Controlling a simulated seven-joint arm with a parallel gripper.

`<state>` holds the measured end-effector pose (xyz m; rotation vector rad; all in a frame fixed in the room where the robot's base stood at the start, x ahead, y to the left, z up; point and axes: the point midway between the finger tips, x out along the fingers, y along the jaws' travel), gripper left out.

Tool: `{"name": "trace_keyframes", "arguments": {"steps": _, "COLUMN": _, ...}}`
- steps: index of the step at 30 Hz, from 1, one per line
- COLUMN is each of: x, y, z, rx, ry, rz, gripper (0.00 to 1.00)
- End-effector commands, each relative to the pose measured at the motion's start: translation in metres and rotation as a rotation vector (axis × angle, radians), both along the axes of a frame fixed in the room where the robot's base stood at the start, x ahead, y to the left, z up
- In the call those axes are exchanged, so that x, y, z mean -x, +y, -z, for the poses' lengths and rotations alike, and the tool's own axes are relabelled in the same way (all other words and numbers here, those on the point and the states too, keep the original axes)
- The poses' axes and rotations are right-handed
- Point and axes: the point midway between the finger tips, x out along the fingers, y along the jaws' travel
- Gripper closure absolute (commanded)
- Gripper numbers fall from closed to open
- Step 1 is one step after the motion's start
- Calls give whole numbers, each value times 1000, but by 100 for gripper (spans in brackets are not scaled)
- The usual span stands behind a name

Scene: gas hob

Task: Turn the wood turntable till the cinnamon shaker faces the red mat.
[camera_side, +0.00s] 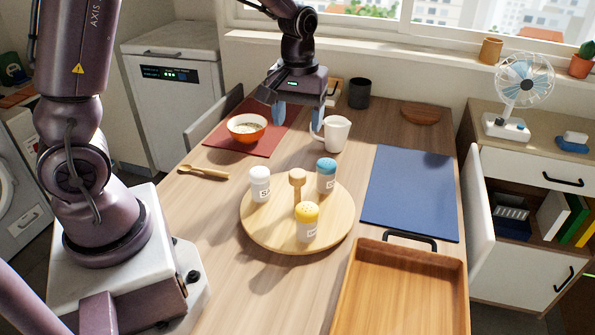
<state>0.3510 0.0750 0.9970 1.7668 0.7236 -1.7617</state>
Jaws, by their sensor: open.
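The round wood turntable (268,226) lies mid-table with a wooden knob (297,179) upright at its middle. Three shakers stand on it: a white-capped one (260,185) at left, a blue-capped one (326,176) at back right, and a yellow-capped one (307,223) at the front. Their labels are too small to read, so I cannot tell which is cinnamon. The red mat (263,146) lies beyond the turntable, at back left, nearest the white-capped shaker. My gripper (298,117) is open and empty, in the air behind the turntable, its blue fingers apart.
An orange bowl (247,128) sits on the red mat. A white jug (336,135) stands close by my gripper's right finger. A blue mat (410,192) and wooden tray (400,295) lie right of the turntable, a wooden spoon (203,172) left. A dark cup (359,93) stands behind.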

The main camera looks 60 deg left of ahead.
Motion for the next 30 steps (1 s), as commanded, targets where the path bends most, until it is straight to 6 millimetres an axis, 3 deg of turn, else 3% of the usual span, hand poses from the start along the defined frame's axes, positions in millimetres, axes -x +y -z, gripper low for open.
{"name": "trace_keyframes", "arguments": {"steps": 5, "x": 2, "y": -1, "z": 18, "rx": 2, "ry": 6, "rz": -11, "gripper": 35}}
{"name": "trace_keyframes", "arguments": {"steps": 18, "x": 2, "y": 0, "z": 105, "rx": 2, "ry": 8, "rz": -9, "gripper": 35}}
{"name": "trace_keyframes", "arguments": {"steps": 24, "x": 2, "y": -1, "z": 125, "rx": 1, "ry": 4, "rz": -7, "gripper": 35}}
{"name": "trace_keyframes", "arguments": {"steps": 30, "x": 1, "y": -1, "z": 130, "rx": 1, "ry": 2, "rz": -7, "gripper": 35}}
